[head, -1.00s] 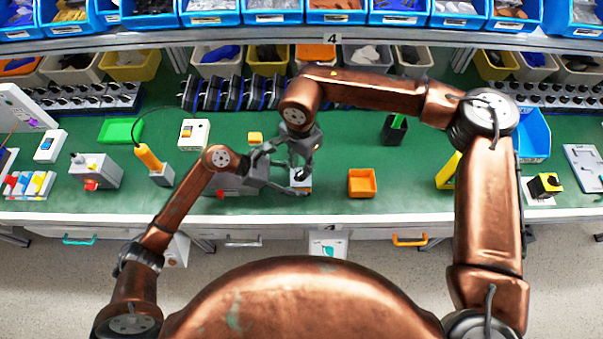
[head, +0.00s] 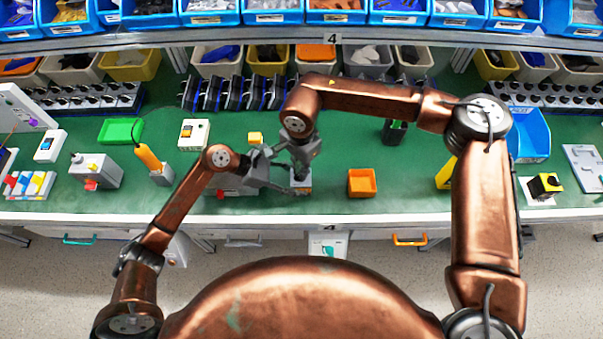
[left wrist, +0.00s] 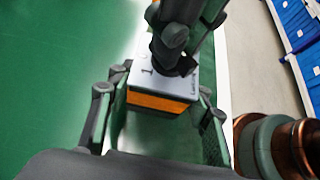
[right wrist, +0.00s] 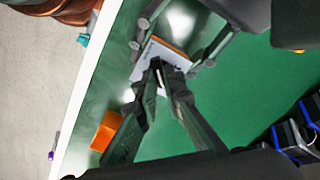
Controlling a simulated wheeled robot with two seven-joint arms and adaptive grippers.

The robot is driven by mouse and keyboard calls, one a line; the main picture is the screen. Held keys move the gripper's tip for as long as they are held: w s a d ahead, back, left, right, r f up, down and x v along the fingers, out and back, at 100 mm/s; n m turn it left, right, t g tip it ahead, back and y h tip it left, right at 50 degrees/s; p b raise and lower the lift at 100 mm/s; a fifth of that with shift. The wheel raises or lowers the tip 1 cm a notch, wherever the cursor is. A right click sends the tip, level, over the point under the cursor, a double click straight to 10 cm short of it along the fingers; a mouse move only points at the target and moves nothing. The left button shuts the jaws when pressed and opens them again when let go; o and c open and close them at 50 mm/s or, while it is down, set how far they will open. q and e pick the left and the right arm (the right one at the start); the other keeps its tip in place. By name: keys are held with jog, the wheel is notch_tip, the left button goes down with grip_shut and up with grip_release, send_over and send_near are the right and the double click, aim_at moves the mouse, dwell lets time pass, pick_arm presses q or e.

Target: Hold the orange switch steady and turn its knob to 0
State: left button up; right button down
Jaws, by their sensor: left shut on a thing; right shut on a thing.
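The orange switch (left wrist: 160,103) is a small box with a light grey top plate, on the green bench near its front edge; it also shows in the head view (head: 301,187) and right wrist view (right wrist: 158,52). My left gripper (left wrist: 152,98) is shut around the switch body, one finger on each side. My right gripper (right wrist: 160,68) comes down from above, its fingertips together at the middle of the top plate, shut on the knob. The knob is mostly hidden by these fingers. A "1" mark shows on the plate; the knob's pointer is not readable.
A small yellow block (head: 255,138) lies behind my left gripper. An orange-handled tool (head: 148,158) stands to the left.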

dwell(0.4)
jog(key=n, duration=0.9)
jog(key=c, duration=2)
grip_release()
jog(key=shift+c, duration=0.2)
jog(key=shift+r, duration=2.55)
pick_arm(q)
jog(key=o, duration=1.2)
jog(key=shift+o, duration=0.2)
